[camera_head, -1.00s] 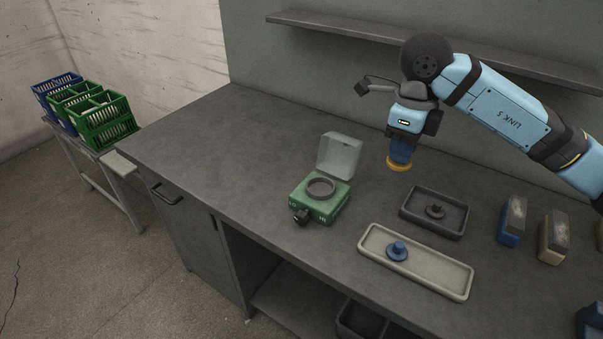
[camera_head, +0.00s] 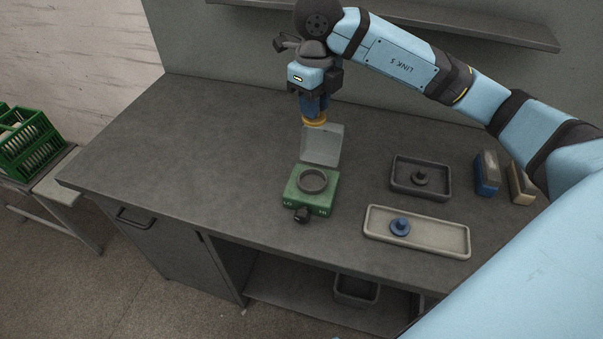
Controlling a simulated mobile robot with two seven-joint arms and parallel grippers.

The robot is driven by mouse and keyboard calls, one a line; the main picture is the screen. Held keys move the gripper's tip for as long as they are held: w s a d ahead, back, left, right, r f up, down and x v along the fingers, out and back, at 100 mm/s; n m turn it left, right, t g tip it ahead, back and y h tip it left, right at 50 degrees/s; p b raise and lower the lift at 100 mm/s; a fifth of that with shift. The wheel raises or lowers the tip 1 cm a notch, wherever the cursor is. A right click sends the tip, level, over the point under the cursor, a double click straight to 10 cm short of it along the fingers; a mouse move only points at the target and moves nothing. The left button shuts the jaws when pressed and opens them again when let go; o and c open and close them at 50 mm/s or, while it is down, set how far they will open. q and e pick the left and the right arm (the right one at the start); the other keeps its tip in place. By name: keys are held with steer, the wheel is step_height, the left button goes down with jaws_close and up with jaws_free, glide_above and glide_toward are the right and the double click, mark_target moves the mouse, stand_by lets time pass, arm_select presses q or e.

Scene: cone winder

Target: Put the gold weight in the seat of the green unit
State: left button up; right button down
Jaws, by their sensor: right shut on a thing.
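The gold weight (camera_head: 314,122) is a small gold disc held at the tips of my right gripper (camera_head: 313,112), which is shut on it and points down. The gripper hangs above and behind the green unit (camera_head: 297,201), in front of or over its raised clear lid (camera_head: 322,146) in the picture; I cannot tell the exact gap. The green unit has a round grey ring seat (camera_head: 313,181) on top, which looks empty, and a black knob (camera_head: 301,215) at its front. Its lid stands open at the back. My left gripper is not in view.
A dark tray (camera_head: 401,188) with a dark weight (camera_head: 421,177) and a pale tray (camera_head: 446,239) with a blue weight (camera_head: 400,227) lie to the right. Blue (camera_head: 487,175) and tan (camera_head: 521,184) brush-like blocks stand beyond. A shelf (camera_head: 480,27) runs along the back wall. The bench's left side is clear.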

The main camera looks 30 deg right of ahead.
step_height(320, 180, down, 15)
steer(key=shift+s+r+p, duration=0.1)
steer(key=shift+p, duration=0.35)
steer(key=shift+f, duration=2.5)
steer(key=c, duration=1)
jaws_free()
